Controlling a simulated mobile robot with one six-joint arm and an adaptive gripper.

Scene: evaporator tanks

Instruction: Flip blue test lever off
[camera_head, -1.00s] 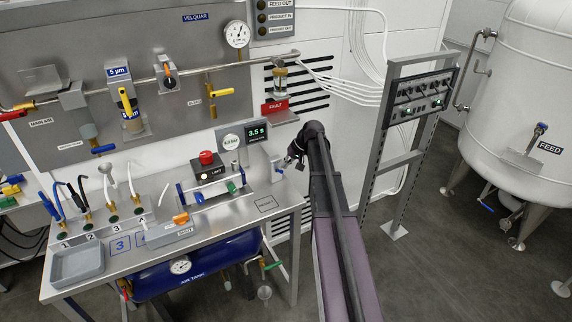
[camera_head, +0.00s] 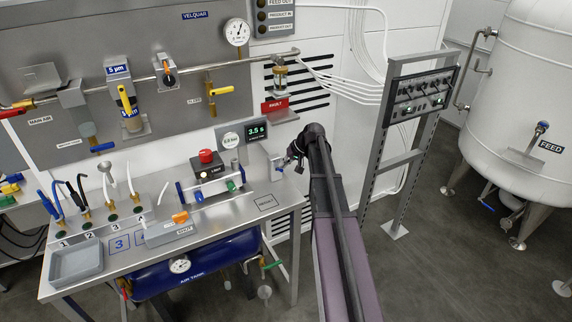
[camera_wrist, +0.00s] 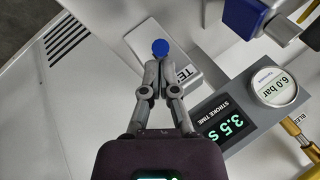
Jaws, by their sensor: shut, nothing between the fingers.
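The blue knob of the test lever (camera_wrist: 160,46) is in the upper middle of the wrist view. It is just beyond my fingertips; whether they touch is unclear. A pale box labelled "TE..." (camera_wrist: 187,66) lies behind it, its label partly hidden by my fingers. My gripper (camera_wrist: 158,62) is shut and empty, its tips together at the knob. In the head view my gripper (camera_head: 292,162) is beside the small grey test box (camera_head: 272,166) at the right end of the bench. The lever is too small there to read its position.
A stroke time display (camera_wrist: 225,124) reads 3.5 s, next to a round gauge (camera_wrist: 275,87) reading about 6.0 bar. A blue-ended cylinder (camera_wrist: 246,16) is at upper right. The steel bench (camera_head: 235,220) extends left, with a red-button box (camera_head: 208,168). A grey rack (camera_head: 408,150) stands right.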

